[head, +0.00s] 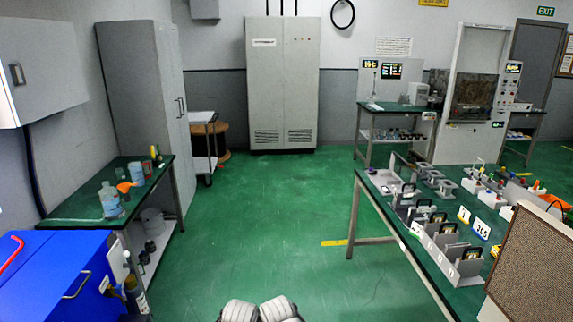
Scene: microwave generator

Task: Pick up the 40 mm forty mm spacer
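I cannot pick out the 40 mm spacer for sure at this distance. The green-topped bench on the right (393,213) carries several small grey parts and holders. Among them are grey block-like pieces (447,187) towards the back and a row of slotted grey holders (452,250) along the near side. Their markings are too small to read. Neither gripper shows; only pale rounded parts, which look like my own, show at the bottom edge.
The green floor between the benches is clear. A second green-topped bench (88,208) with bottles stands left, behind a blue cabinet (50,275). A brown mesh panel (540,265) blocks the near right. A grey cabinet (282,85) and a further bench (395,107) stand at the back.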

